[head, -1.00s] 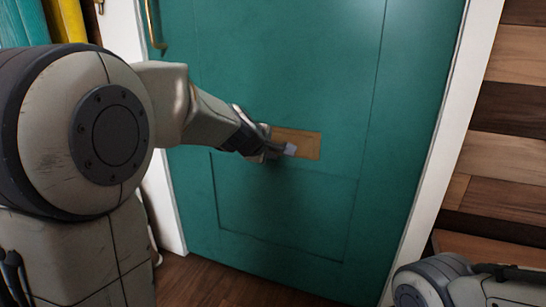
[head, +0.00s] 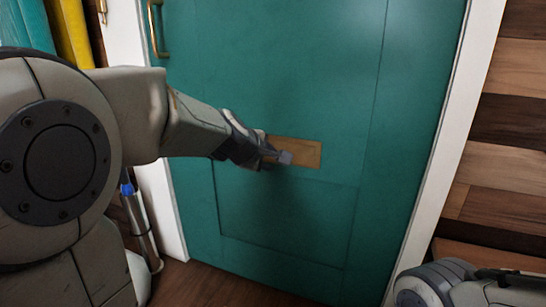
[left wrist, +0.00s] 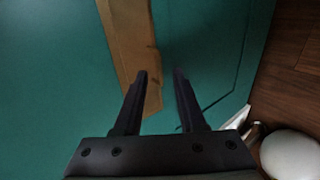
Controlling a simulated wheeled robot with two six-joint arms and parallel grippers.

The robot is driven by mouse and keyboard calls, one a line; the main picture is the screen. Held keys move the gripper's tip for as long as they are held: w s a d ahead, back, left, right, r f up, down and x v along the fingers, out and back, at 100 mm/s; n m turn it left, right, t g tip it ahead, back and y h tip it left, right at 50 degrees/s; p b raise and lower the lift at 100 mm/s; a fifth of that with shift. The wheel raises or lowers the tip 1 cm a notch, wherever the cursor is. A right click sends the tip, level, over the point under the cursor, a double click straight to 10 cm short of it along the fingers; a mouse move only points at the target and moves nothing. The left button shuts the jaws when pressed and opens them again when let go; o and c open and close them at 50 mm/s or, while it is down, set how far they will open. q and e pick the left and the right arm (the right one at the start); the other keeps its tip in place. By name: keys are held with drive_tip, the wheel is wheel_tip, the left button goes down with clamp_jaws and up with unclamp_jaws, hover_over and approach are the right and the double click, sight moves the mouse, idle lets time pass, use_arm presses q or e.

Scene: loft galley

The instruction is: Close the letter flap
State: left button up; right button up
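The brass letter flap (head: 303,151) sits in the teal door, right of my left gripper in the head view. It looks about flat with the door there; I cannot tell whether it is fully shut. My left gripper (head: 282,158) is at its lower left part and hides that corner. In the left wrist view the brass flap (left wrist: 126,42) runs down behind the left finger. My left gripper (left wrist: 160,76) shows two fingers apart with nothing between them. Contact with the flap cannot be told. My right gripper is out of view.
The teal door (head: 290,220) fills the middle, with a brass handle (head: 157,28) at upper left. A white frame (head: 432,175) and a wood-plank wall (head: 505,130) stand at right. A blue-topped tube (head: 140,225) stands at lower left. The door below the flap is clear.

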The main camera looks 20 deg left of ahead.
use_arm(q)
drive_tip(key=p+v, duration=0.2)
drive_tip(key=v, duration=0.4)
drive_tip(key=shift+s, duration=0.25)
drive_tip(key=shift+r, duration=0.1)
drive_tip(key=s+d+f+m+g+h+p, duration=0.1)
drive_tip(key=s+d+m+g+h+p, duration=0.2)
drive_tip(key=s+d+m, duration=0.4)
drive_tip(key=s+d+m+g+h+p, duration=0.1)
drive_tip(key=s+d+m+g+p, duration=0.35)
drive_tip(key=d, duration=0.45)
drive_tip(key=s+d+m+g+y+p, duration=0.1)
drive_tip(key=s+m+g+y+p, duration=0.25)
drive_tip(key=s+m+p, duration=0.9)
drive_tip(key=s+r+p, duration=0.2)
drive_tip(key=r+p, duration=1.4)
drive_tip(key=r, duration=0.2)
drive_tip(key=s+r+p, duration=0.1)
drive_tip(key=r+p, duration=1.6)
drive_tip(key=r, duration=0.1)
drive_tip(key=shift+s+d+r+m, duration=0.3)
drive_tip(key=shift+s+r, duration=0.1)
